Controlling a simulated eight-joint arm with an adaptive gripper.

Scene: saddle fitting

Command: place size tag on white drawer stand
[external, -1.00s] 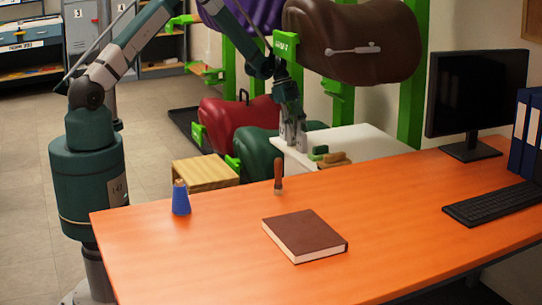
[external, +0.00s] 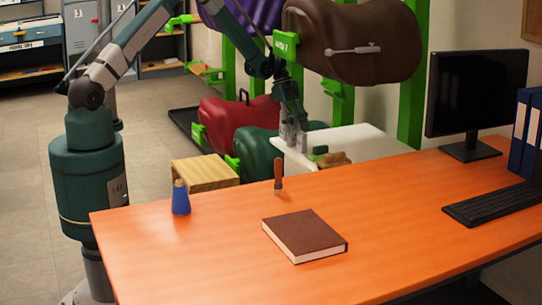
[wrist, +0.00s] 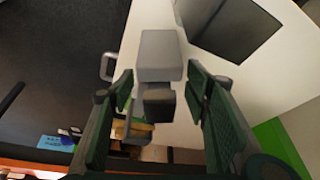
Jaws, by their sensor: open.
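The white drawer stand (external: 362,143) stands behind the orange desk; its white top also shows in the wrist view (wrist: 262,92). My gripper (external: 291,138) points down at the left part of this top. In the wrist view, my gripper (wrist: 160,92) has its two dark green fingers spread apart. Between them shows a grey block (wrist: 160,55) with a dark end (wrist: 159,104) towards the camera; the fingers look clear of it. I cannot tell whether this block is the size tag, and I can read no size marking on it.
A brush-like brown item (external: 333,160) and a small green item (external: 318,150) lie on the stand's top. Saddles, one dark brown (external: 355,42), hang on green racks behind.

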